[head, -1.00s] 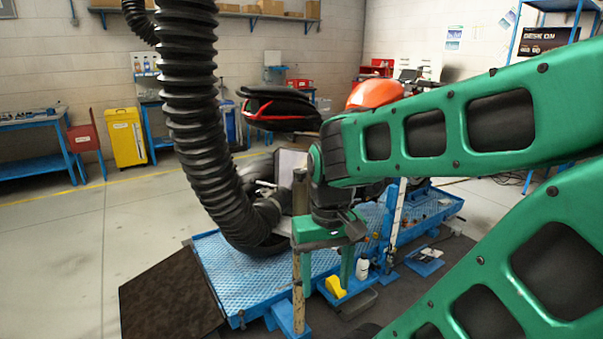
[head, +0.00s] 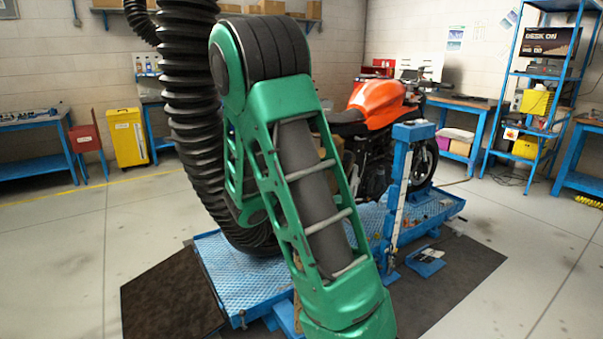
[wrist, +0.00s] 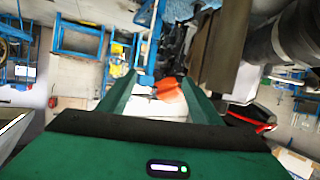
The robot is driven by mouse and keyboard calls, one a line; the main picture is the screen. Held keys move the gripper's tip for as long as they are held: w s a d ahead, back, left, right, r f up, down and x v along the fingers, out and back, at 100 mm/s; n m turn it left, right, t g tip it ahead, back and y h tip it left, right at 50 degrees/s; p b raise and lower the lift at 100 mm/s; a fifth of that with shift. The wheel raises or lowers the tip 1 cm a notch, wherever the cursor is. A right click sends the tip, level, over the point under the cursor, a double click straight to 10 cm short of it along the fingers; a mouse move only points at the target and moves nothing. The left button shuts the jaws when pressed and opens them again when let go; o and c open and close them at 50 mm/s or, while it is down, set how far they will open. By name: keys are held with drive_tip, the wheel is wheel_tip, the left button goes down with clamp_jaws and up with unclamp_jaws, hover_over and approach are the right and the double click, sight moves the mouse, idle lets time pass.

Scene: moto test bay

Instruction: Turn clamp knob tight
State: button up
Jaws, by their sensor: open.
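I cannot make out the clamp knob in either view now. In the head view my green arm covers the area beside the lower end of the black corrugated hose (head: 190,110), where the clamp post stood in view earlier. In the wrist view my gripper (wrist: 160,85) is open, its two green fingers apart with nothing held between them. A brown post (wrist: 226,45) stands close, beyond the right finger. A thick dark grey tube, apparently the hose (wrist: 285,40), is to its right. My gripper is hidden in the head view.
The blue lift platform (head: 225,270) carries an orange motorcycle (head: 378,103). A blue upright column (head: 398,190) stands on its near side. A yellow cabinet (head: 127,137) is at the back left, and blue shelving (head: 535,95) at the right. Floor at left is clear.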

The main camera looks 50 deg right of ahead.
drive_tip(key=w+a+r+n+t+h, duration=0.2)
drive_tip(key=w+t, duration=0.3)
drive_tip(key=w, duration=0.5)
drive_tip(key=x, duration=1)
drive_tip(key=shift+w+d+r+n+t, duration=0.3)
drive_tip(key=shift+w+r+t, duration=0.1)
drive_tip(key=shift+w+r, duration=0.1)
